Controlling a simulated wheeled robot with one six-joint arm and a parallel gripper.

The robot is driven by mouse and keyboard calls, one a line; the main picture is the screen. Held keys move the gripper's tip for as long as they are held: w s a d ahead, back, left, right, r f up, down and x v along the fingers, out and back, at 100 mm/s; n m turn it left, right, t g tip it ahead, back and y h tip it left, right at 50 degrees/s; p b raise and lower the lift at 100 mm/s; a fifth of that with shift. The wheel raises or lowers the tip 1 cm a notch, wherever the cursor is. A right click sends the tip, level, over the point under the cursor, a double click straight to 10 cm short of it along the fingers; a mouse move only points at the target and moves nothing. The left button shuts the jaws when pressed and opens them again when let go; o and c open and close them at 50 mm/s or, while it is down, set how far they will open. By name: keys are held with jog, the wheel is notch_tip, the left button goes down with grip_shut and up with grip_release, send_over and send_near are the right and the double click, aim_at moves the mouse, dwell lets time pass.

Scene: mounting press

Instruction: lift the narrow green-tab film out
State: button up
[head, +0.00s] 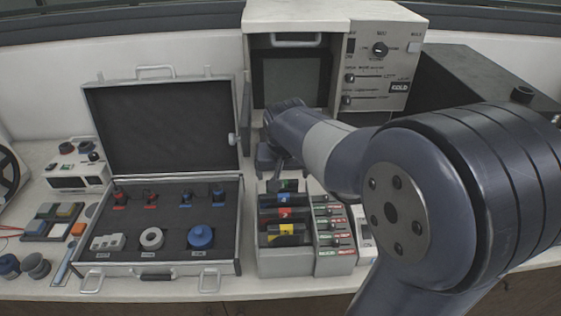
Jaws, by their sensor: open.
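A grey open-topped film box (285,263) stands on the bench in front of the press. Dark films stand in it in a row, with a blue tab (284,199), a red tab (285,214) and a yellow tab (287,230) showing. A dark piece (284,186) with a hint of green shows at the back of the row; I cannot tell for sure that it is the narrow green-tab film. My gripper (277,165) is open and points down just behind and above the back of the box. My wrist and the distance hide whether anything lies between its fingers.
A narrow grey rack (335,262) with green and red labels adjoins the box on the right. An open case (160,268) with several parts is on the left, its lid (160,125) raised. The press (295,15) stands behind. My arm covers the right side.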

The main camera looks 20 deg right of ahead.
jog(key=p+x, duration=0.1)
jog(key=x, duration=0.8)
jog(key=shift+s+f, duration=0.1)
jog(key=shift+f, duration=0.1)
